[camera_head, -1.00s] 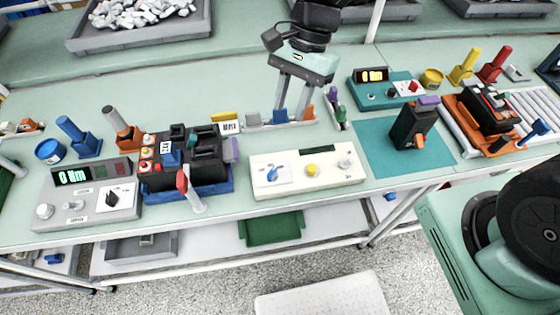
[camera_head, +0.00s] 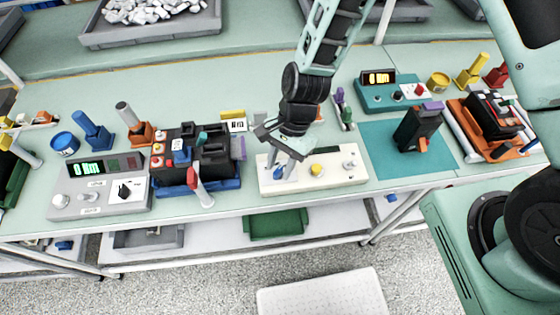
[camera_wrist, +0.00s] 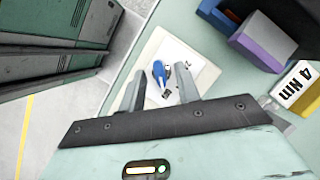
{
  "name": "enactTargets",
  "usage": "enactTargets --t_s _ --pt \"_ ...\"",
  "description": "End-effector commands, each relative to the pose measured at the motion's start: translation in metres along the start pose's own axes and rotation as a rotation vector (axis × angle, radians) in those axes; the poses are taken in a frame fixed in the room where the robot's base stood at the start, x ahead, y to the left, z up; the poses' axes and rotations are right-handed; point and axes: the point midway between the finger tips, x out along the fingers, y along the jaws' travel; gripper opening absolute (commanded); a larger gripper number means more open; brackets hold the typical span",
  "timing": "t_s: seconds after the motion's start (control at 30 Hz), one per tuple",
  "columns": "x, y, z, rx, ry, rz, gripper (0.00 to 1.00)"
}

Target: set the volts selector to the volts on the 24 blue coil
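The volts selector is a blue knob (camera_wrist: 158,72) on a white dial plate of the cream panel (camera_head: 335,178). In the head view my gripper hides most of the knob. My gripper (camera_head: 283,172) is open and points down over the panel's left part. In the wrist view its two fingers (camera_wrist: 160,72) stand on either side of the knob, with gaps visible; contact cannot be told. A small blue part with a white label (camera_head: 181,157), possibly the coil, sits in the black breaker (camera_head: 207,155) left of the panel. Its print is too small to read.
A yellow knob (camera_head: 316,169) sits on the panel right of my gripper. A grey meter (camera_head: 100,205) with a lit green display stands at left. A teal mat (camera_head: 375,142) lies right of the panel.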

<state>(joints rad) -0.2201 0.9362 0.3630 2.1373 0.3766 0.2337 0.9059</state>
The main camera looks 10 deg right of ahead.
Motion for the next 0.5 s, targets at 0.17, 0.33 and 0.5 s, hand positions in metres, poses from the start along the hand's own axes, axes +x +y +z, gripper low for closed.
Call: enactTargets --t_s 0.17,0.33,0.5 --pt "0.0028 0.0001 0.0001 0.0 0.0 0.0 0.33" --pt "0.0026 0.0 0.0001 0.0 0.0 0.0 0.27" --pt "0.0025 0.0001 0.0 0.0 0.0 0.0 0.0"
